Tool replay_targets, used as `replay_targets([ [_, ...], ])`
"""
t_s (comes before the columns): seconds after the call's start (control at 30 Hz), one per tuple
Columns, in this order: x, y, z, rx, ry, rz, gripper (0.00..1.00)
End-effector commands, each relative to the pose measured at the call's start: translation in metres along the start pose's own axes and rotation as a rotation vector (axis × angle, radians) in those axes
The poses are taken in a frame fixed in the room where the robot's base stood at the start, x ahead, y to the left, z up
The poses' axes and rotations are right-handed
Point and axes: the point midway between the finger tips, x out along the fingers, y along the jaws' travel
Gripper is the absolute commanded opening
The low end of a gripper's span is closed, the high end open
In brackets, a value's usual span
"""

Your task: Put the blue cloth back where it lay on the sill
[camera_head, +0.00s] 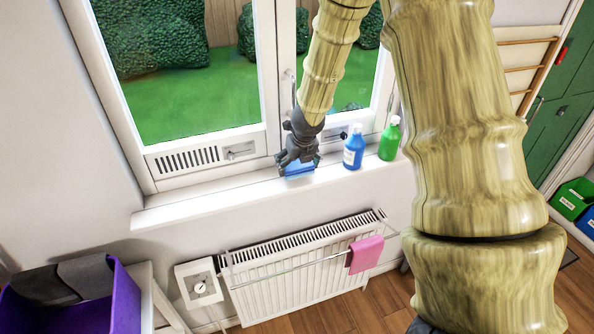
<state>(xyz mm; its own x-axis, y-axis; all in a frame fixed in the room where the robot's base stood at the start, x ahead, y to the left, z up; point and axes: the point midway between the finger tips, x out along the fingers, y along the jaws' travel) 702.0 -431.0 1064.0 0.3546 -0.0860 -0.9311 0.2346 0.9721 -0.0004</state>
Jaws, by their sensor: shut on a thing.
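My gripper (298,160) is at the window sill (215,198), just in front of the window frame's middle post. It is shut on the blue cloth (299,171), which shows as a small blue patch below the fingers. The cloth is at about the sill's height. I cannot tell whether it touches the sill. My gripper hides part of the cloth.
A blue bottle (353,147) and a green bottle (390,138) stand on the sill to the right. The sill left of my gripper is clear. Below are a white radiator (290,285) and a rail with a pink cloth (366,254). A purple bin (75,308) is at lower left.

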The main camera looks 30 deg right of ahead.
Motion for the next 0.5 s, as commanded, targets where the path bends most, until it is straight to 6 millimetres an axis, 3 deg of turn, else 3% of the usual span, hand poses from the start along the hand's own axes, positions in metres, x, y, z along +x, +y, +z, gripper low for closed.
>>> replay_targets([
  [0.2, 0.024, 0.001, -0.009, -0.002, 0.001, -0.001, 0.66],
  [0.5, 0.024, 0.0, -0.009, -0.001, 0.0, 0.0, 0.66],
])
